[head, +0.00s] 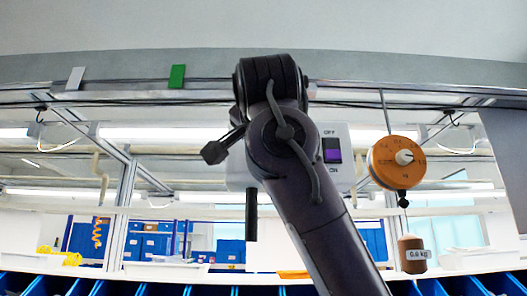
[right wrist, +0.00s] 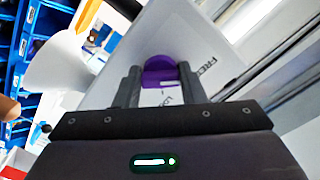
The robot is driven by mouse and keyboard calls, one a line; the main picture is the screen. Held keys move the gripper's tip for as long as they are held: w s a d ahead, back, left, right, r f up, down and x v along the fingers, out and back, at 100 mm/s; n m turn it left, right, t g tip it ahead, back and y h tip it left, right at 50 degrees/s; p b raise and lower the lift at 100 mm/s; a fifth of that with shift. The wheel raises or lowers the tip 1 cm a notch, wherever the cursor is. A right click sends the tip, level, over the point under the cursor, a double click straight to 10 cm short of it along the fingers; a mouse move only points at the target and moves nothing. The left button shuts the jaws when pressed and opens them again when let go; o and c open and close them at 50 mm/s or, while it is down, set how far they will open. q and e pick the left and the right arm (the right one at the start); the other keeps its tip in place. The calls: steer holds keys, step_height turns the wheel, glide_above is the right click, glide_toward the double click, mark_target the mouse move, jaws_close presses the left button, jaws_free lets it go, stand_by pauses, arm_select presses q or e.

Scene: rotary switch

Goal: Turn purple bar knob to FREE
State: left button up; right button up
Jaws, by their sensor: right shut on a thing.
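The purple bar knob (right wrist: 158,71) is on the white face of a box (right wrist: 205,45) in the right wrist view. My right gripper (right wrist: 159,82) has its two dark fingers on either side of the knob and is shut on it. The word FREE is printed to the right of the knob, and a partly covered label starting with LO is below it. In the head view my right arm stands in front of the box (head: 341,180) and hides the knob and the gripper. My left gripper is not in view.
In the head view a purple rocker switch (head: 332,150) sits on the box under the word OFF. An orange dial (head: 396,163) with a hanging weight (head: 411,254) is to the right. A green tab (head: 177,77) is on the rail above. Blue bins line the bottom.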

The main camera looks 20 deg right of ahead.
steer(key=shift+f, duration=0.1)
stand_by(0.3)
steer(key=o, duration=1)
steer(key=b+v, duration=0.3)
steer(key=v, duration=0.4)
steer(key=shift+s+a, duration=0.15)
steer(key=shift+s, duration=0.2)
